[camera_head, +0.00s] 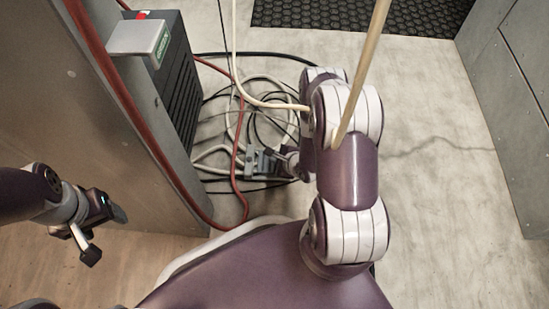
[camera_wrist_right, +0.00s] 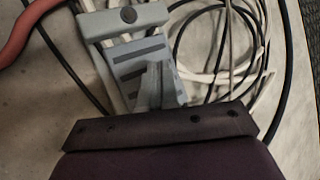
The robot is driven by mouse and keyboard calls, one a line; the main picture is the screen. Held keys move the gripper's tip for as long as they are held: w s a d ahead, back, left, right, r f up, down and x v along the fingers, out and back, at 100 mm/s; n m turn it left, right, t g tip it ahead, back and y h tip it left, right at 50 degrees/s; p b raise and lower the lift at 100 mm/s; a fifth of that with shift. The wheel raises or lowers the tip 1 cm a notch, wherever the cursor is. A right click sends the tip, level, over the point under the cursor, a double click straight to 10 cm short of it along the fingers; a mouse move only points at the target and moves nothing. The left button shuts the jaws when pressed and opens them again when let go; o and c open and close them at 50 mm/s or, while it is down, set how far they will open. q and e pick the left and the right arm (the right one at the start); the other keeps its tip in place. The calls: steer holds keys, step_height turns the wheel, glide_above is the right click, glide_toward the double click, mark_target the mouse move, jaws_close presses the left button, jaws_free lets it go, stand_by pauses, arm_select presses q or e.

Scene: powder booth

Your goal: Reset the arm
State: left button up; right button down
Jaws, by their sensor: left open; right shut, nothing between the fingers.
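My right arm reaches down the middle of the head view toward a tangle of cables on the floor. My right gripper (camera_head: 287,160) is mostly hidden by the arm there. In the right wrist view its fingers (camera_wrist_right: 156,86) are together and hold nothing. Behind them is a grey slotted block (camera_wrist_right: 133,60) among the cables, also visible in the head view (camera_head: 260,163); whether the fingers touch it I cannot tell. My left gripper (camera_head: 104,235) is open and empty at the lower left, apart from everything.
Red, black and white cables (camera_head: 243,112) lie looped on the floor. A dark ribbed box (camera_head: 180,80) is mounted on the metal panel (camera_head: 75,115) at left. A tan hose or pole (camera_head: 362,70) crosses in front of my right arm. The floor at right (camera_head: 440,200) is clear.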

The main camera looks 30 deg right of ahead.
step_height(320, 180, up, 4)
steer(key=p, duration=0.2)
steer(key=shift+p, duration=0.35)
arm_select(q)
step_height(320, 180, up, 4)
steer(key=shift+f, duration=0.2)
arm_select(e)
steer(key=shift+f, duration=0.1)
